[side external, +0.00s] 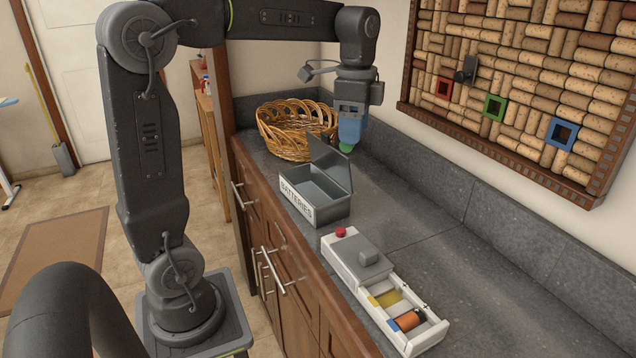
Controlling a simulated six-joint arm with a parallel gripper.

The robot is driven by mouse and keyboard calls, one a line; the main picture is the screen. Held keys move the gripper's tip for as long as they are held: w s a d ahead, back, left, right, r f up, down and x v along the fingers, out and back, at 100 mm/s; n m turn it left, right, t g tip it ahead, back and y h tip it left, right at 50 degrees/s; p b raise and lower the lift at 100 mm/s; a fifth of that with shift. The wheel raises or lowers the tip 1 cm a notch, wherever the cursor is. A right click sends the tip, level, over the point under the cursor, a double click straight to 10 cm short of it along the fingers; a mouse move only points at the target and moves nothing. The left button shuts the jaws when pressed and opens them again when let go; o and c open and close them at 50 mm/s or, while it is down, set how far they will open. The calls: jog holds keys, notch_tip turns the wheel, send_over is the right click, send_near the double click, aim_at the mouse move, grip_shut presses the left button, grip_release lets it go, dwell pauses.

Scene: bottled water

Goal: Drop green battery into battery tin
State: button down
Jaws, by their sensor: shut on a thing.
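The battery tin (318,212) is a grey metal box labelled "BATTERIES" on the counter, with its hinged lid (332,163) standing open. The visible part of its inside looks empty. My gripper (349,137) points down with blue fingers and is shut on the green battery (346,148). Only the battery's green lower end shows below the fingers; the rest is hidden. In the picture the gripper is above and behind the tin, close to the raised lid's top edge. I cannot tell whether the battery is over the opening.
A wicker basket (283,132) stands behind the tin. In front is a white device (367,262) with a red button and an open tray holding an orange battery (409,319) and a yellow item (389,298). A cork board (530,70) hangs on the wall. The counter's right side is clear.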

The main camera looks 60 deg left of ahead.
jog(key=a+n, duration=1)
jog(key=a, duration=0.4)
notch_tip(320, 180, down, 11)
jog(key=shift+s+f, duration=0.15)
jog(key=shift+s, duration=0.15)
jog(key=shift+d, duration=0.1)
jog(key=shift+c, duration=1.7)
grip_release()
notch_tip(320, 180, up, 14)
